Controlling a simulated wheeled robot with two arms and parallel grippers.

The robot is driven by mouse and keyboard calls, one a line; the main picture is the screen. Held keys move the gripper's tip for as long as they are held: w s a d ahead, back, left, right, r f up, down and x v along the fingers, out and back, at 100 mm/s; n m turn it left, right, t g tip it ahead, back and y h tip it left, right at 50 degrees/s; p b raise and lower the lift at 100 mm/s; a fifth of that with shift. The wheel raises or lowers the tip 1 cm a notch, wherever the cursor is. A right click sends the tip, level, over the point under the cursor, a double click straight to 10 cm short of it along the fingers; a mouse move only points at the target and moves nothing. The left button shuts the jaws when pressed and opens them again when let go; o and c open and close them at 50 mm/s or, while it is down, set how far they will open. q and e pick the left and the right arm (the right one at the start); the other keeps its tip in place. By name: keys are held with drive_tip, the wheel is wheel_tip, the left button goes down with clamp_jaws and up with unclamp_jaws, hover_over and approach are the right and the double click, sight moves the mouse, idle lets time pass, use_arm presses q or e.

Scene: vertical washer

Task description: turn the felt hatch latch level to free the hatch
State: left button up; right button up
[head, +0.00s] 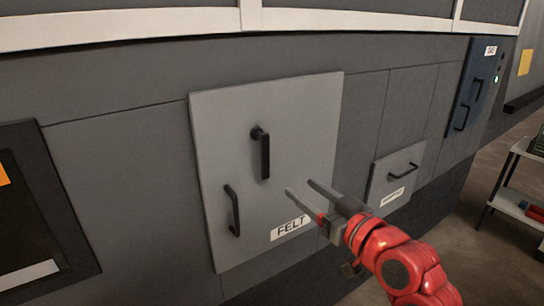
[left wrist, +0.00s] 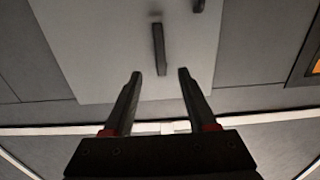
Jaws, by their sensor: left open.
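The felt hatch (head: 300,120) is a light grey panel with a "FELT" label (head: 290,228). Its black latch (head: 264,155) hangs upright, with its pivot at the top. A black pull handle (head: 233,210) is at the lower left of the hatch. My left gripper (head: 301,187) is open and empty, right of and below the latch in the head view. In the left wrist view, which looks upside down, the latch (left wrist: 159,48) shows ahead of the open fingers (left wrist: 160,72), one end in line with the gap. I cannot tell the depth between them. My right gripper is not in view.
A smaller hatch (head: 378,190) with its own handle is to the right. A blue panel (head: 470,90) with two handles is farther right. A shelf cart (head: 507,195) stands at the right edge. A dark framed panel (head: 25,200) is at the left.

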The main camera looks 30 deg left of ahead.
sight(266, 160)
use_arm(q)
drive_tip(key=p+x, duration=0.4)
drive_tip(key=x, duration=1.1)
drive_tip(key=shift+w+a, duration=0.15)
drive_tip(key=shift+a, duration=0.05)
clamp_jaws()
drive_tip(key=shift+r, duration=0.1)
idle(0.5)
